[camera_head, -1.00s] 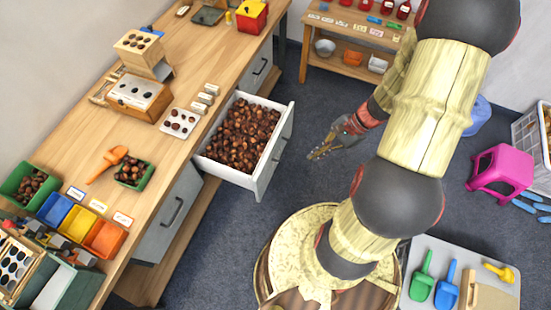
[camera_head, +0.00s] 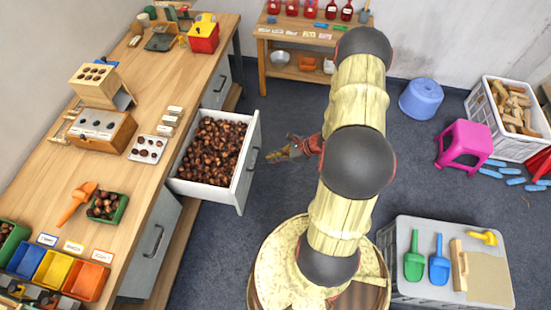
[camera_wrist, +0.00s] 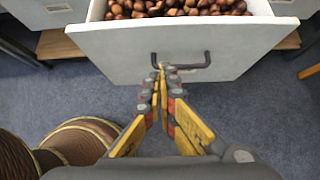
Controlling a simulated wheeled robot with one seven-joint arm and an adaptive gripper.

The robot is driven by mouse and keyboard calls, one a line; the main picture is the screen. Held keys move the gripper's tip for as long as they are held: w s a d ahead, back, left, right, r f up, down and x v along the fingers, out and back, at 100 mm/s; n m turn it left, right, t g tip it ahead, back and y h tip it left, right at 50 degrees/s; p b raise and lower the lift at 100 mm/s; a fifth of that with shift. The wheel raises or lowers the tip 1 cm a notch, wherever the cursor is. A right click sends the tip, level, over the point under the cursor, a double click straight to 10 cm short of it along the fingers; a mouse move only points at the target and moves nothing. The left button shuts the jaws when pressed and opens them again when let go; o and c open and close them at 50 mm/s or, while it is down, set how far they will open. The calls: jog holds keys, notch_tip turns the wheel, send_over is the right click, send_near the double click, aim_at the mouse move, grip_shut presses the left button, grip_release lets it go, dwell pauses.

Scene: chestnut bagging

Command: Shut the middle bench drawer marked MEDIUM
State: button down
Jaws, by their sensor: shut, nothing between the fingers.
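The middle bench drawer (camera_head: 245,170) stands pulled out from the workbench and is full of brown chestnuts (camera_head: 212,150). Its light grey front and dark bar handle (camera_wrist: 190,62) fill the upper part of the wrist view. My gripper (camera_head: 270,157) is shut and empty, just in front of the drawer front near the handle. In the wrist view its yellow-padded fingertips (camera_wrist: 162,70) come together at the handle's left part. I cannot tell whether they touch it. No MEDIUM label is readable on the drawer front.
The wooden workbench (camera_head: 75,165) runs along the left, with other drawers (camera_head: 150,240) closed. A grey cart (camera_head: 400,232) with scoops stands at lower right. A pink stool (camera_head: 465,142) and a blue tub (camera_head: 421,98) stand further right. Floor in front of the drawer is clear.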

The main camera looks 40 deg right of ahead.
jog(key=shift+w+a+f+b, duration=0.4)
jog(key=shift+w+a+f, duration=0.2)
jog(key=shift+w+a, duration=0.35)
jog(key=shift+w+a+f+b, duration=0.4)
jog(key=shift+w+a+f, duration=0.3)
jog(key=shift+w, duration=0.45)
jog(key=shift+w+a+f+b, duration=0.4)
jog(key=shift+w+a+f, duration=0.15)
jog(key=shift+w+a, duration=0.4)
jog(key=shift+w+d, duration=0.1)
jog(key=shift+w, duration=0.05)
jog(key=b, duration=0.5)
send_near(182, 150)
jog(key=x, duration=0.5)
jog(key=shift+s+f, duration=0.2)
jog(key=shift+f, duration=0.25)
jog(key=shift+w+a+r, duration=0.1)
jog(key=shift+w+a, duration=0.15)
jog(key=shift+w, duration=0.15)
